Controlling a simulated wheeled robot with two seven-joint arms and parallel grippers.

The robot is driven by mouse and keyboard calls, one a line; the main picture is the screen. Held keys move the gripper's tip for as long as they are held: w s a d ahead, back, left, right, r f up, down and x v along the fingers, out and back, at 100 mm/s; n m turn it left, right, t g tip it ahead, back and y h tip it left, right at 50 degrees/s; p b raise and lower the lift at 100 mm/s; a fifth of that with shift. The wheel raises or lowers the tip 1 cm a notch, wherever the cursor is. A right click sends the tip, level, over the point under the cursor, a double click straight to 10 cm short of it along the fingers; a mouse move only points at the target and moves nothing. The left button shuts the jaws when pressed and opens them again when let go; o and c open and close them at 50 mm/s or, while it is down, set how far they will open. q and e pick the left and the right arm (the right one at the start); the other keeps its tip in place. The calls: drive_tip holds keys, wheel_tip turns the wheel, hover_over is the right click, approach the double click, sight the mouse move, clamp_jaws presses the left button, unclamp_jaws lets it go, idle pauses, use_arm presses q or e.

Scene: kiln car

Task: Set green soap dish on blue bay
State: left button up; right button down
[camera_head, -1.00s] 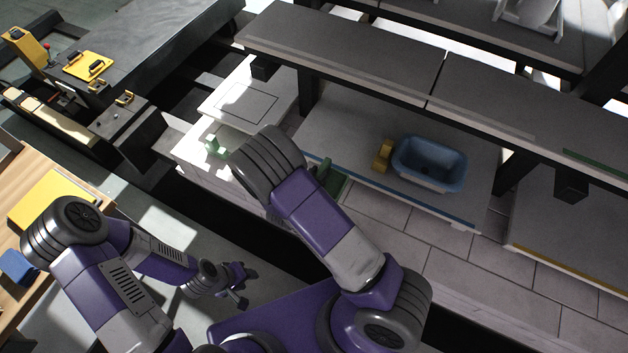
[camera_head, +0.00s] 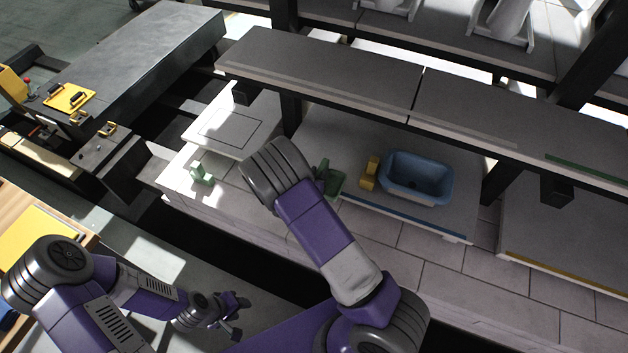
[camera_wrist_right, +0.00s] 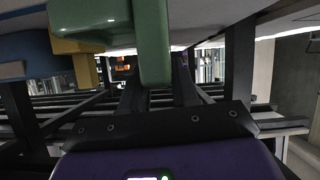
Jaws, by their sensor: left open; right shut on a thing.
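The green soap dish (camera_head: 330,184) is at the left front of the bay with the blue edge strip (camera_head: 412,221), left of a yellow block. In the right wrist view the dish (camera_wrist_right: 90,20) is large, with an upright green part between the fingers of my right gripper (camera_wrist_right: 158,78). That gripper is shut on this part; in the head view my arm mostly hides it. I cannot tell whether the dish touches the bay floor. My left gripper (camera_head: 238,316) is open and empty, low at the left, away from the bay.
A yellow block (camera_head: 369,173) and a blue basin (camera_head: 416,180) stand in the bay right of the dish. A dark shelf (camera_head: 330,72) overhangs the back. A pale green piece (camera_head: 203,175) sits on the white ledge at left. A yellow-edged bay (camera_head: 565,267) lies at right.

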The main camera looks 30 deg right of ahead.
sight(326, 159)
drive_tip(key=shift+w+d+f+b, duration=0.1)
drive_tip(key=shift+w+d+b, duration=0.25)
drive_tip(key=shift+w+d, duration=1.35)
drive_tip(key=shift+w+d+b, duration=0.3)
drive_tip(key=shift+w+d, duration=1.1)
drive_tip(key=shift+d, duration=0.45)
drive_tip(key=shift+f, duration=0.4)
drive_tip(key=shift+f+b, duration=0.5)
drive_tip(key=shift+b, duration=0.1)
drive_tip(key=c, duration=0.8)
unclamp_jaws()
drive_tip(key=shift+s+a, duration=0.1)
drive_tip(key=shift+a, duration=0.05)
drive_tip(key=shift+p+v, duration=2.1)
drive_tip(key=shift+v, duration=1.7)
drive_tip(key=shift+s, duration=0.15)
